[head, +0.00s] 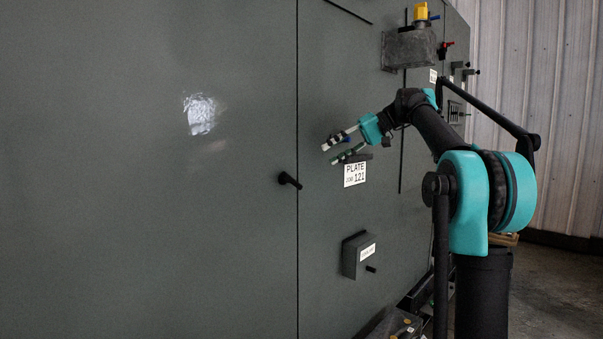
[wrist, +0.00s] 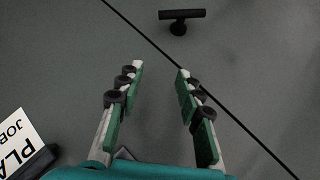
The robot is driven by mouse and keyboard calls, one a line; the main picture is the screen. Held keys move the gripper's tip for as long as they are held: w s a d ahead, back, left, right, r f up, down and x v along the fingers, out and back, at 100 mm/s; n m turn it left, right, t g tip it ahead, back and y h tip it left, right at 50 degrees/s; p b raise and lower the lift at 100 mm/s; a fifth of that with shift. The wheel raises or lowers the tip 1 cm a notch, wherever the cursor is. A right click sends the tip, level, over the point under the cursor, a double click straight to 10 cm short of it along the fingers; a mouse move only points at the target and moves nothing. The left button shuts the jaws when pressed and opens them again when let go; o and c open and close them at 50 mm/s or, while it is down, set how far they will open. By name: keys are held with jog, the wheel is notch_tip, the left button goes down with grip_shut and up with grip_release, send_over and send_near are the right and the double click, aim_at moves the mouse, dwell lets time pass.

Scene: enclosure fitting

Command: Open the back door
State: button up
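The back door (head: 150,230) is a large flat dark grey panel on the left of the head view, bounded on its right by a thin vertical seam. A black handle (head: 289,181) sits just left of that seam, near mid-height. In the wrist view the handle (wrist: 181,20) is a short black bar on a round stem, at the top, beyond the fingertips and not touched. My gripper (head: 328,153) is right of the seam and up from the handle in the head view. It is open and empty; in the wrist view its fingers (wrist: 158,68) stand well apart.
A small grey box (head: 347,257) with a black knob is lower on the panel. A grey box (head: 408,48) with a yellow knob is at upper right. The door's left face is clear.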

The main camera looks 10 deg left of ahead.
notch_tip(320, 180, down, 7)
jog(key=d+m+y, duration=0.2)
jog(key=m+y, duration=0.3)
jog(key=m, duration=0.2)
jog(key=m+t+y, duration=0.1)
jog(key=m+y, duration=0.3)
jog(key=m, duration=0.1)
send_near(295, 181)
jog(key=x, duration=1.1)
jog(key=shift+a, duration=0.1)
jog(key=shift+c, duration=0.3)
grip_shut()
